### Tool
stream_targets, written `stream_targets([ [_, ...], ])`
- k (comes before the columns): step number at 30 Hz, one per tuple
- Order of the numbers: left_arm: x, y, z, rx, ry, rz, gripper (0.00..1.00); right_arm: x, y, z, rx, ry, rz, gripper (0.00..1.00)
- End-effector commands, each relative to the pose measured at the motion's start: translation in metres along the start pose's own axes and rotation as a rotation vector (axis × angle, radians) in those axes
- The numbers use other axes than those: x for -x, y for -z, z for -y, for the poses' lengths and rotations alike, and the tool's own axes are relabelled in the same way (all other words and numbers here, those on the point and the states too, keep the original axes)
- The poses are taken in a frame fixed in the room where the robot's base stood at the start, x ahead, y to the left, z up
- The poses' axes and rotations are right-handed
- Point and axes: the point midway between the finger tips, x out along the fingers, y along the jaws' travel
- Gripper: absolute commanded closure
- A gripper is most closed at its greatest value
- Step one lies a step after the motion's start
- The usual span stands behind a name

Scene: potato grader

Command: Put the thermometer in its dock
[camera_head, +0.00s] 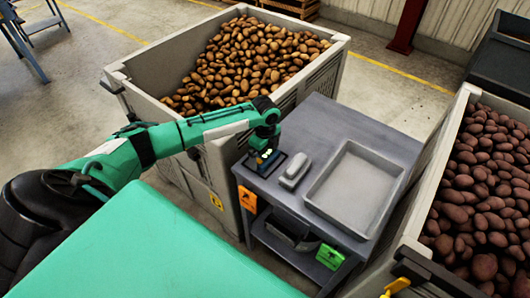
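My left arm reaches in from the left, and its gripper (264,160) is at the left part of the grey table's top. Small dark and yellowish parts show at the fingertips. I cannot tell whether these are the fingers, the thermometer or its dock, nor whether the fingers are open. A light grey, rounded block (294,170) lies just right of the gripper, apart from it. I cannot make out the thermometer or its dock for certain. My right gripper is out of view.
The grey table (329,128) holds an empty shallow tray (345,222). A potato-filled crate (335,52) stands behind, another (428,185) at right. A black and yellow piece (432,272) is at bottom right.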

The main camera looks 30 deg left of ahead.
Motion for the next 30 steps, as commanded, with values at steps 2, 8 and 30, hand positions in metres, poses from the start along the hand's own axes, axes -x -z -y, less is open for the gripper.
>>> stream_targets([
  [2,0.002,0.000,0.000,0.000,0.001,0.000,0.00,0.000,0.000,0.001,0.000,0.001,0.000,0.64],
  [8,0.024,-0.001,0.001,0.000,0.004,0.001,0.00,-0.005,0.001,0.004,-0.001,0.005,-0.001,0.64],
  [30,0.123,0.000,0.000,0.001,0.000,-0.001,0.00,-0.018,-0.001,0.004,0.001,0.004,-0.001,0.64],
])
